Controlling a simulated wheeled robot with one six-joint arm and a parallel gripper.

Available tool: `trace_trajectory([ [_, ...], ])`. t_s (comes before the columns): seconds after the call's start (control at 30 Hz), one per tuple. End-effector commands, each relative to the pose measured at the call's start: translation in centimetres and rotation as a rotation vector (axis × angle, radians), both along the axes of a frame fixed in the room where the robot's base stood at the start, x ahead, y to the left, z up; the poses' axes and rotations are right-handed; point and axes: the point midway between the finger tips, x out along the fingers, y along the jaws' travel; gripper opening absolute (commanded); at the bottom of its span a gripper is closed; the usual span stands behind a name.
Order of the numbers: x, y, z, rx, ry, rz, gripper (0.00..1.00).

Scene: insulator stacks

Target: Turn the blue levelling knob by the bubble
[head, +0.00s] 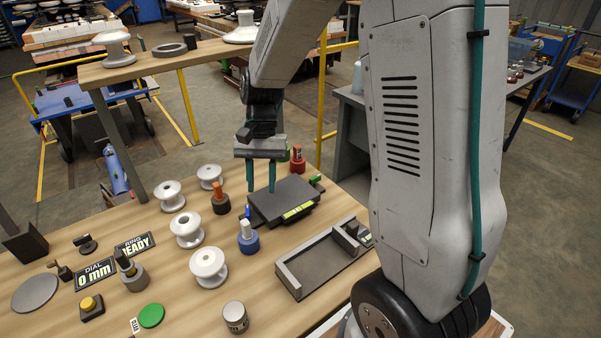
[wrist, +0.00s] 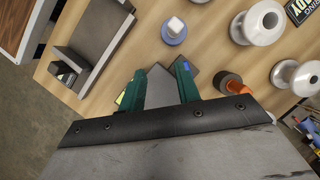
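A dark levelling plate (head: 285,200) lies on the wooden bench, with a yellow-green bubble strip (head: 299,211) on its near edge. A small blue knob (head: 247,212) shows at the plate's left corner, partly hard to make out. A larger blue-based piece with a white top (head: 248,238) stands just in front of that corner; it also shows in the wrist view (wrist: 174,28). My gripper (head: 262,189) points down over the plate's back left part, its teal fingers apart. In the wrist view nothing is held between the fingers (wrist: 159,80); the plate shows below them.
An orange-topped piece (head: 220,198) stands left of the plate and a red piece (head: 298,160) behind it. Several white insulators (head: 188,229) stand to the left. A grey open tray (head: 322,262) lies at right front. Bare bench shows between the tray and the insulators.

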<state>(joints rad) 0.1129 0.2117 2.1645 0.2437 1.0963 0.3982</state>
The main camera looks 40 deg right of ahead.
Motion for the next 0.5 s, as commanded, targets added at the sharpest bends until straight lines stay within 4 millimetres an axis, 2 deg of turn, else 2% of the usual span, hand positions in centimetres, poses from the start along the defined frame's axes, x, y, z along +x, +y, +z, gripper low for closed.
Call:
trace_trajectory([
  [0.2,-3.2,0.1,2.9,-0.010,-0.053,0.096,0.33],
  [0.5,-7.3,0.3,6.1,-0.030,-0.129,0.204,0.33],
])
